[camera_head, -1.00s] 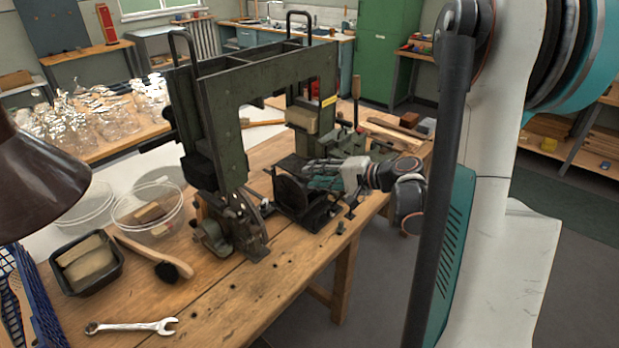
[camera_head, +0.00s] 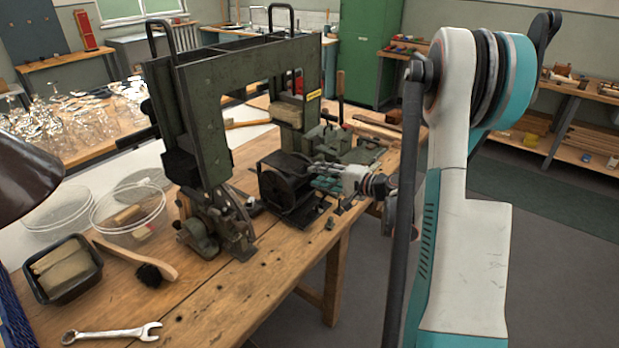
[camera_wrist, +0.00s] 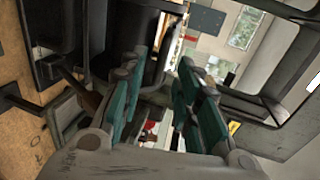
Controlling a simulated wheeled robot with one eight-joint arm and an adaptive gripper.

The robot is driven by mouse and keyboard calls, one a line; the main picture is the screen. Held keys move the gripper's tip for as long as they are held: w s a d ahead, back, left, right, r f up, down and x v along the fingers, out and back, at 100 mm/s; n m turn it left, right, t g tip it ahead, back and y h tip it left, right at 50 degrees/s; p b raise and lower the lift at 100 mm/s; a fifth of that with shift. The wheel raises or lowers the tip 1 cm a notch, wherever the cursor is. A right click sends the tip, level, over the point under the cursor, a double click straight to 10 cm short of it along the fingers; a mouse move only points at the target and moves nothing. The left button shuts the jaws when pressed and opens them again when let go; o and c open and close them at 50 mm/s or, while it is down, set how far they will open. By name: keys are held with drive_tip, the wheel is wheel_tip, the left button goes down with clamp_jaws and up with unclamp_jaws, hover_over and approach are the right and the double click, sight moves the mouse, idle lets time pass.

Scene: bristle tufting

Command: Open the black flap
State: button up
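A dark box-like unit with a round black face (camera_head: 283,189) stands on the bench beside the green press frame. I take its black panel for the flap, but its edges blend into the dark unit and I cannot tell whether it is open. My gripper (camera_head: 322,172) is at the right side of this unit, very close to it; contact is unclear. In the wrist view my gripper (camera_wrist: 158,88) shows two teal-padded fingers spread apart with nothing clearly held between them. Dark machine parts (camera_wrist: 62,28) lie just beyond the fingers at upper left.
The tall green press frame (camera_head: 200,120) rises to the left of my gripper. A wooden-handled brush (camera_head: 148,268), a black tray (camera_head: 40,288) and a wrench (camera_head: 112,333) lie on the bench (camera_head: 255,290). Open floor lies to the right.

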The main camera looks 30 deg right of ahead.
sight(289, 165)
drive_tip(key=shift+b+x, duration=0.5)
drive_tip(key=shift+x, duration=1.8)
clamp_jaws()
